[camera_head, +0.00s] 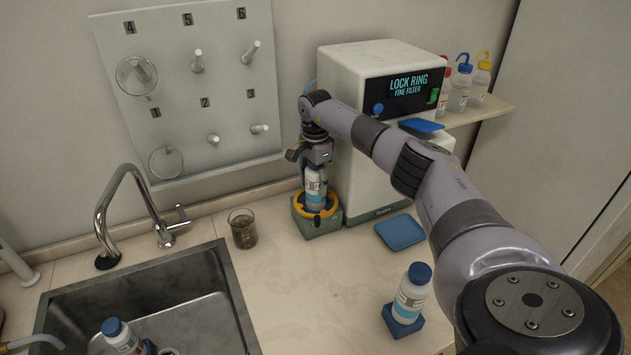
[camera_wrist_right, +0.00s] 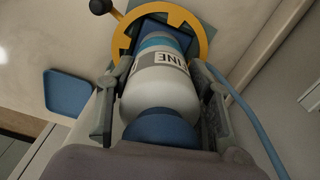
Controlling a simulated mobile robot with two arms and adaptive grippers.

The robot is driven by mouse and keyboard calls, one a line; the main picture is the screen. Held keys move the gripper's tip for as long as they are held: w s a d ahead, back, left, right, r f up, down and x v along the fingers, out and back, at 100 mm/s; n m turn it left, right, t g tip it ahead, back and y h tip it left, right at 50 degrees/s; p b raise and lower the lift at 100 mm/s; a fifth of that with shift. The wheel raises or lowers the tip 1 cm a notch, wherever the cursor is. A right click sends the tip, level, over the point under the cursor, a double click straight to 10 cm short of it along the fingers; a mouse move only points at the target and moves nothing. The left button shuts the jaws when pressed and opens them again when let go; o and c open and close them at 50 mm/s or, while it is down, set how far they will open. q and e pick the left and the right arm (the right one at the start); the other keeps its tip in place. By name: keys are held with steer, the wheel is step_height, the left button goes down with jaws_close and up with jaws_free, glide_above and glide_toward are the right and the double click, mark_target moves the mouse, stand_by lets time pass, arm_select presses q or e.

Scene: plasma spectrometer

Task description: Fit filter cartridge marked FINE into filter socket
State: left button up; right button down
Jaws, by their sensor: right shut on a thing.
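The white cartridge with the blue cap (camera_head: 316,186) stands upright in the filter socket (camera_head: 318,225) beside the spectrometer. In the right wrist view, the word FINE shows on the cartridge (camera_wrist_right: 160,85), and its lower end is inside the socket's yellow lock ring (camera_wrist_right: 187,17). The ring also shows around the cartridge's base in the head view (camera_head: 329,210). How deep it is seated I cannot tell. My right gripper (camera_head: 314,168) is shut on the cartridge from above, one finger on each side. My left gripper is not in view.
The spectrometer (camera_head: 349,80) reads "LOCK RING FINE FILTER". A blue-capped bottle (camera_head: 411,292) stands on a blue pad at front right. An empty blue pad (camera_head: 400,231) lies near the spectrometer. A beaker (camera_head: 243,229) stands left of the socket. The sink (camera_head: 226,290) holds another blue-capped bottle (camera_head: 121,335).

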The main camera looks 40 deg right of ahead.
steer(key=c, duration=0.7)
jaws_free()
step_height(320, 180, up, 12)
steer(key=shift+r, duration=0.1)
